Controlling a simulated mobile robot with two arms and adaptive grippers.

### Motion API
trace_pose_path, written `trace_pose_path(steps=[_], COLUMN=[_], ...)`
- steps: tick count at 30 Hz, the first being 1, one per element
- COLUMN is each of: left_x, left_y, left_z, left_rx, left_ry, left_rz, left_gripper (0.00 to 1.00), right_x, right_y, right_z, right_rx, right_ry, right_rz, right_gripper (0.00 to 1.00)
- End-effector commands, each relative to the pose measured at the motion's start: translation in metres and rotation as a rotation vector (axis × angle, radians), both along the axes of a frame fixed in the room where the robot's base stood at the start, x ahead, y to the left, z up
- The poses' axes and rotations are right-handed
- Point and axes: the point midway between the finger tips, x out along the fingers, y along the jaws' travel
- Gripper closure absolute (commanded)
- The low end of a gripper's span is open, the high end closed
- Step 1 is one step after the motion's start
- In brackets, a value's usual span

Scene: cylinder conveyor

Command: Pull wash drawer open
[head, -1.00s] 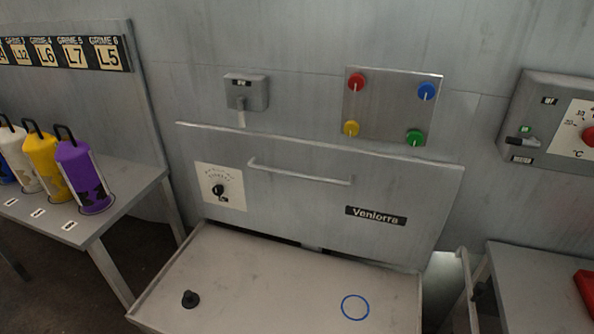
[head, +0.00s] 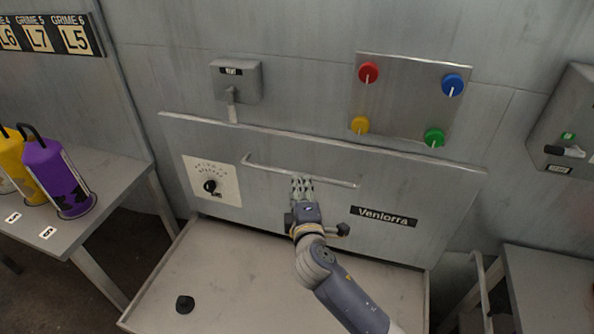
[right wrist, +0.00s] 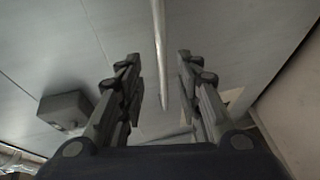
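The grey drawer front (head: 440,190) labelled "Veniorra" spans the middle of the head view. It has a dial plate at left and a thin horizontal bar handle (head: 268,167). My right gripper (head: 302,186) is at the middle of this handle, its fingers pointing at the panel. In the right wrist view the fingers (right wrist: 159,72) are spread, with the handle bar (right wrist: 160,45) running lengthwise in the gap between them. I see no finger clearly touching the bar. My left gripper is not in view.
A pale tray (head: 225,270) with a black knob (head: 185,304) juts out below the drawer front. A panel with coloured knobs (head: 410,100) and a grey switch box (head: 236,82) are on the wall above. A table (head: 110,190) with bottles stands left.

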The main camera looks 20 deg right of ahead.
Motion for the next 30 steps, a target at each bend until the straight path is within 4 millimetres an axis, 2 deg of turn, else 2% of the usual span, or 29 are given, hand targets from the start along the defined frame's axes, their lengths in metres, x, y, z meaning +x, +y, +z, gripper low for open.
trace_pose_path(steps=[3,6,10,13,18,27,28,30], left_x=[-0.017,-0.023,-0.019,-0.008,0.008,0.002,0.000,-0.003], left_y=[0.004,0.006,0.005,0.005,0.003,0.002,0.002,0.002], left_z=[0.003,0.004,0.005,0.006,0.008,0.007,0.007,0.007], left_rx=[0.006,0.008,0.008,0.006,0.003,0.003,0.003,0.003], left_ry=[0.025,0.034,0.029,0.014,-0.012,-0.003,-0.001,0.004], left_rz=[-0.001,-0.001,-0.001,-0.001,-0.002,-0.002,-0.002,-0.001], left_gripper=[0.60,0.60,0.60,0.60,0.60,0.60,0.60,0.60], right_x=[0.023,0.040,0.059,0.070,0.080,0.082,0.082,0.081], right_y=[-0.005,-0.009,-0.013,-0.015,-0.017,-0.017,-0.017,-0.017], right_z=[-0.002,-0.006,-0.009,-0.012,-0.015,-0.015,-0.015,-0.015], right_rx=[-0.001,0.001,0.002,0.003,0.004,0.005,0.005,0.005], right_ry=[-0.001,0.001,0.001,0.001,0.001,0.001,0.001,0.002], right_rz=[-0.003,-0.003,-0.003,-0.003,-0.003,-0.003,-0.003,-0.003], right_gripper=[0.68,0.68,0.68,0.68,0.68,0.68,0.70,0.86])
